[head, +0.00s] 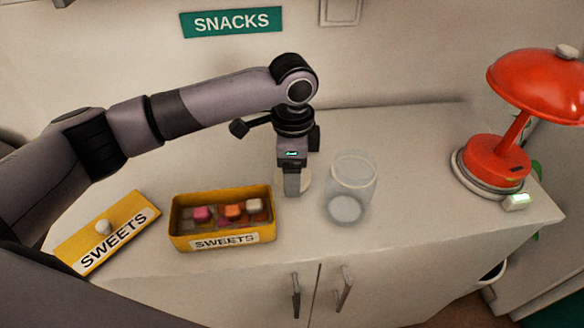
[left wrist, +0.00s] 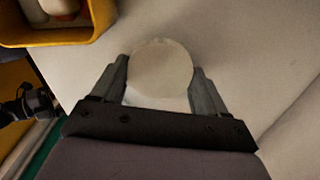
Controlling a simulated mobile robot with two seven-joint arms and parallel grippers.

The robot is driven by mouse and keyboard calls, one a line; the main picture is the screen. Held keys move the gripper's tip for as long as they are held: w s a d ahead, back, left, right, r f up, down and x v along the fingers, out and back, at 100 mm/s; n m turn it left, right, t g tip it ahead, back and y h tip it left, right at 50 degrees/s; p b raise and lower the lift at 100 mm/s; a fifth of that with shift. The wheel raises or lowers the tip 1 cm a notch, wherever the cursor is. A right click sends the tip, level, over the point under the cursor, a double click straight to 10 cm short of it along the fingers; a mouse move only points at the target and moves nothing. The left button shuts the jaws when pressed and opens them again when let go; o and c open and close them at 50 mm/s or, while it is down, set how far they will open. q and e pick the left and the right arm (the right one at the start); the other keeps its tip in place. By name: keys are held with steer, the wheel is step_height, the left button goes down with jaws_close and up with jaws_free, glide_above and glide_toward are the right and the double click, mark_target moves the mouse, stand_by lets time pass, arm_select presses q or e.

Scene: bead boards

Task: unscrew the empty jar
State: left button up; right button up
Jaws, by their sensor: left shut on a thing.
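The clear glass jar (head: 350,185) stands upright on the cabinet top, with no lid visible on it. It looks empty apart from a pale round patch at its base. My left gripper (head: 292,188) points down just left of the jar, apart from it. It is shut on a pale round lid (head: 306,181), partly hidden behind the fingers. The lid also shows between the two fingers in the left wrist view (left wrist: 160,66). The lid is at or close to the cabinet top; I cannot tell whether it touches. My right gripper is not in view.
An open yellow sweets tin (head: 181,243) with several coloured sweets stands left of my gripper. Its yellow lid (head: 75,250) lies further left. A red lamp (head: 497,160) stands at the right. The cabinet top between jar and lamp is clear.

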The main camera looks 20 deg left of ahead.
arm_select(q)
steer(key=shift+w+a+f, duration=0.1)
steer(key=shift+w+f, duration=0.05)
steer(key=shift+f, duration=0.2)
steer(key=o, duration=1.2)
steer(key=shift+f, duration=0.1)
steer(key=shift+c, duration=0.2)
step_height(320, 180, up, 8)
steer(key=shift+f, duration=0.1)
